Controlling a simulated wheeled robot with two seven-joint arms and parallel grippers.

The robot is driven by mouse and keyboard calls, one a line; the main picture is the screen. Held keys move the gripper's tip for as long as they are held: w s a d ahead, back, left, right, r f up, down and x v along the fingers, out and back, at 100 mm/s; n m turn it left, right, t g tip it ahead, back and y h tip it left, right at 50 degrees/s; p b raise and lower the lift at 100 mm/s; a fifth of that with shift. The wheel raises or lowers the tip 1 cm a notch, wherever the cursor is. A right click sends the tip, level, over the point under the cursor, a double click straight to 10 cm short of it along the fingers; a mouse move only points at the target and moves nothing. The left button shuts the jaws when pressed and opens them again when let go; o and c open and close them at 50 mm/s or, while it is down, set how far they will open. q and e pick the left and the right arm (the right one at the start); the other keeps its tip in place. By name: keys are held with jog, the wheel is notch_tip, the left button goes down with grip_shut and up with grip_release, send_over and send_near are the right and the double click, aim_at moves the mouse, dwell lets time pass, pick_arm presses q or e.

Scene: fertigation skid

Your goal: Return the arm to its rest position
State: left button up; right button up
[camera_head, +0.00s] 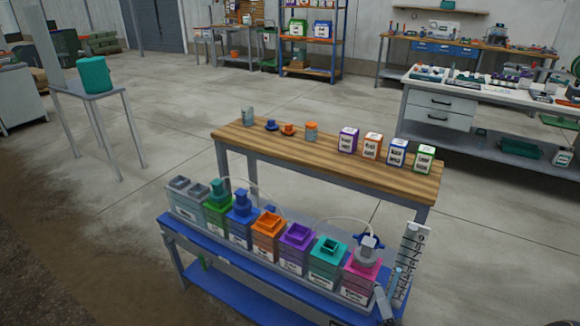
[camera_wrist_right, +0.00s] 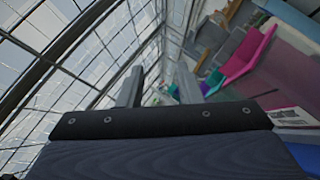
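My right gripper (camera_head: 388,288) shows at the bottom right of the head view, close beside the pink tank (camera_head: 359,277) at the right end of the tank row. In the right wrist view its two fingers (camera_wrist_right: 158,88) stand apart with nothing visible between them. The pink tank (camera_wrist_right: 248,58) also shows in that view, to the right of and beyond the fingers. Most of my right arm is out of the head view. My left gripper is not in view.
The blue skid bench (camera_head: 232,268) carries several coloured tanks with thin hoses. A white scale board (camera_head: 412,255) stands at its right end, near my right gripper. Behind is a wooden table (camera_head: 265,150) with labelled boxes and small parts. Open floor (camera_head: 110,220) lies left.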

jog(key=s+a+r+n+g+y+p, duration=0.1)
jog(key=s+a+r+n+g+y, duration=0.2)
jog(key=a+r+n+g+y, duration=0.5)
jog(key=s+a+r+n+g+y+p, duration=0.1)
jog(key=s+r+n+g+y, duration=0.35)
jog(key=n, duration=0.75)
jog(key=s+a+r+n+g+h+p, duration=0.1)
jog(key=s+a+r+n+g, duration=0.1)
jog(key=s+r+n+g, duration=0.25)
jog(key=s+a+r+n+g+h+p, duration=0.1)
jog(key=s+a+n+g, duration=0.15)
jog(key=n+g, duration=0.4)
jog(key=s+d+r+n+t+h+p, duration=0.2)
jog(key=s+d+n+t+h, duration=0.1)
jog(key=d+n+h, duration=0.2)
jog(key=s+d+r+n+t+h+p, duration=0.1)
jog(key=s+d+r+n+t+h, duration=0.2)
jog(key=d+n+h, duration=0.3)
jog(key=shift+s+r+n+h+p, duration=0.4)
jog(key=shift+s+n+h, duration=0.35)
jog(key=shift+h, duration=0.2)
